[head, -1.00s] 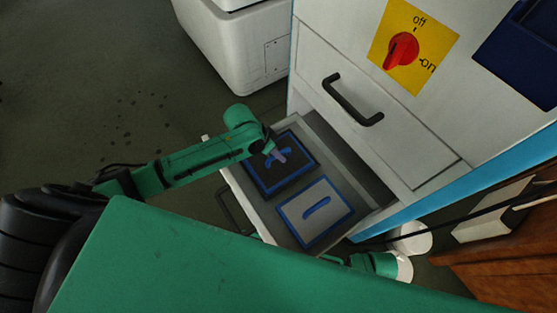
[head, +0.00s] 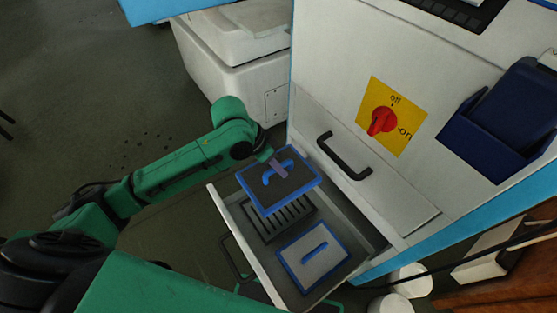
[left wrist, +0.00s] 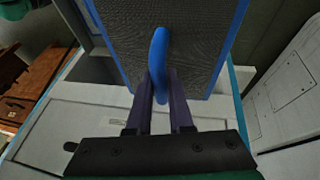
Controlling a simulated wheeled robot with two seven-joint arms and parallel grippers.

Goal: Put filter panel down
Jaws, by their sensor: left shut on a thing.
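A dark filter panel (head: 270,197) with a blue frame and a blue handle hangs above the open drawer (head: 228,211). My left gripper (head: 277,166) is shut on the panel's handle. In the left wrist view, the fingers (left wrist: 160,88) pinch the curved blue handle, with the dark mesh panel (left wrist: 201,38) beyond it. Below the held panel is a slotted grate (head: 283,216) in the drawer, partly hidden by the panel. A second, light grey panel with a blue frame (head: 318,264) lies in the drawer beside the grate. My right gripper is not in view.
The white cabinet front has a black handle (head: 343,157), a red switch on a yellow plate (head: 382,121) and a dark blue bin (head: 500,115). A white machine (head: 235,65) stands behind. White round containers (head: 410,280) are on the floor at the right.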

